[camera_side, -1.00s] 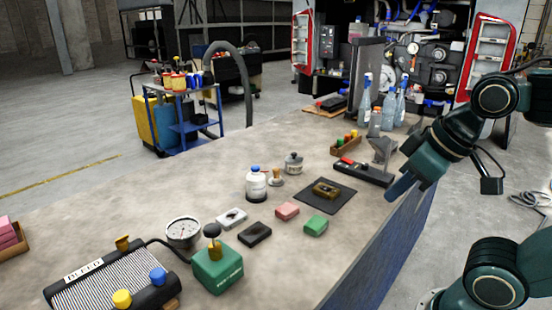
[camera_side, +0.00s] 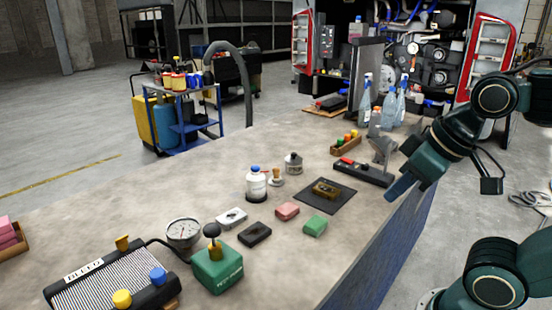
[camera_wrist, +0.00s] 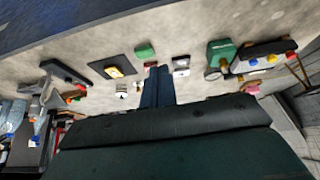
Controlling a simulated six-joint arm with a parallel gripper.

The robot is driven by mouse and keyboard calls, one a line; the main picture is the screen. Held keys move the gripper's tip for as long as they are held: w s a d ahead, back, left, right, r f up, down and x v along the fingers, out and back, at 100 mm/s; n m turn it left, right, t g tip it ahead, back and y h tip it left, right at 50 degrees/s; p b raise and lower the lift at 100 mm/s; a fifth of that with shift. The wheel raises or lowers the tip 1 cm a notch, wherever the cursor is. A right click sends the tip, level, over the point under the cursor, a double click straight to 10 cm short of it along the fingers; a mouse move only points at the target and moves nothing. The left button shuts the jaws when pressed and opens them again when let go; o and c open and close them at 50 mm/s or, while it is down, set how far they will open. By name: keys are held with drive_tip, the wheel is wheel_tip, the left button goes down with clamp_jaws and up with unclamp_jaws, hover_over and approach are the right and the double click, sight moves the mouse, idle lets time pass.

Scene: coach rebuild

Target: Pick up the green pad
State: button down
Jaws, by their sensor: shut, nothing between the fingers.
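The green pad (camera_side: 315,226) lies flat on the workbench, near its right edge, just right of a pink pad (camera_side: 287,211). In the wrist view the green pad (camera_wrist: 145,50) shows above the fingertips, apart from them. My gripper (camera_side: 392,193) is shut and empty, above the bench's right edge, to the right of and farther back than the green pad. In the wrist view my gripper (camera_wrist: 158,72) points toward the pads and partly hides the pink one.
A dark mat (camera_side: 341,203) with a brass part lies behind the green pad. A black pad (camera_side: 254,234), a white block (camera_side: 231,218) and a green box with a knob (camera_side: 217,268) stand to the left. A black tool rest (camera_side: 362,173) is near my gripper. The bench front is clear.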

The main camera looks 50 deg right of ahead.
drive_tip(key=c, duration=0.7)
unclamp_jaws()
drive_tip(key=shift+c, duration=0.2)
drive_tip(key=shift+w, duration=0.1)
drive_tip(key=w+n+g+y, duration=0.1)
drive_tip(key=w+n+g, duration=0.1)
drive_tip(key=w+n, duration=0.45)
drive_tip(key=w+d+f+n+g+y, duration=0.3)
drive_tip(key=w+d+f+n, duration=0.5)
drive_tip(key=w+d+n, duration=0.3)
drive_tip(key=w+n, duration=0.1)
drive_tip(key=w, duration=0.1)
drive_tip(key=shift+w+d+g+y, duration=0.3)
drive_tip(key=shift+d+g, duration=0.05)
drive_tip(key=shift+g, duration=0.05)
drive_tip(key=shift+f, duration=0.15)
